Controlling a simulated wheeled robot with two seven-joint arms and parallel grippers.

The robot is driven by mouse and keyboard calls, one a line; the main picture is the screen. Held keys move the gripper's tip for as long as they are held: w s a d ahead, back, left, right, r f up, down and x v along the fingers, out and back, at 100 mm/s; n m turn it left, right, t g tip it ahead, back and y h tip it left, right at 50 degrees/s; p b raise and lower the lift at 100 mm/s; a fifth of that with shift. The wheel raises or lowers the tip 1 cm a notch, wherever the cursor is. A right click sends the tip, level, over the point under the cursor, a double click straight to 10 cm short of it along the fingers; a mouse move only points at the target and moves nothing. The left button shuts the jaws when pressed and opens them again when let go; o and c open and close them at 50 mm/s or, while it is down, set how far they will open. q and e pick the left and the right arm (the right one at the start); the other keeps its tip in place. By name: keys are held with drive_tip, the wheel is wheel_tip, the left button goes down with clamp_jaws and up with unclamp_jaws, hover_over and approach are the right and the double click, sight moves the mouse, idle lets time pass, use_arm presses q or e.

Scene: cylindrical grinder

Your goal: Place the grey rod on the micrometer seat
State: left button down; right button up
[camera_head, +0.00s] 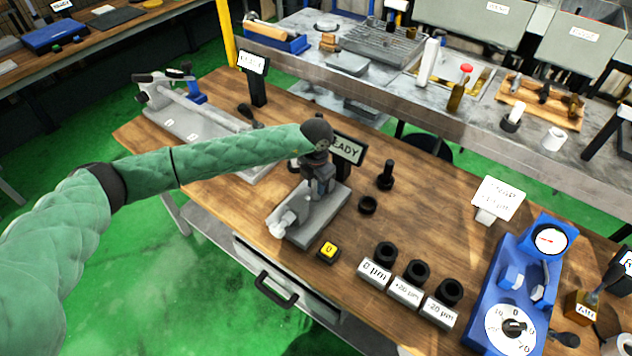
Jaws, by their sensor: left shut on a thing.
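My left gripper (320,182) points down at the end of the green padded arm, over a grey fixture (325,221) that looks like the micrometer seat. A READY sign (347,150) stands behind it. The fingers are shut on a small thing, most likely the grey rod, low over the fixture. The rod is mostly hidden by the wrist and fingers, and I cannot tell whether it touches the seat. A pale knob sits at the fixture's near left end. My right gripper is not in view.
A yellow-topped button (328,251) sits in front of the fixture. Black rings (386,252) on labelled blocks stand to the right, near a blue dial device (520,285). A black peg (385,175) and ring (367,205) are close by. A long grey machine (205,125) lies behind left.

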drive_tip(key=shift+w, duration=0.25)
use_arm(q)
drive_tip(key=c, duration=1.2)
unclamp_jaws()
drive_tip(key=shift+f, duration=0.1)
drive_tip(key=shift+o, duration=0.3)
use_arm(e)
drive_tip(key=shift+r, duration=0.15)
use_arm(q)
drive_tip(key=shift+r, duration=0.2)
drive_tip(key=shift+r+b, duration=0.35)
wheel_tip(320, 180, up, 4)
drive_tip(key=shift+f+b, duration=0.15)
drive_tip(key=shift+b, duration=0.8)
wheel_tip(320, 180, up, 6)
drive_tip(key=shift+f+b, duration=0.15)
drive_tip(key=shift+b, duration=0.9)
drive_tip(key=shift+r, duration=0.9)
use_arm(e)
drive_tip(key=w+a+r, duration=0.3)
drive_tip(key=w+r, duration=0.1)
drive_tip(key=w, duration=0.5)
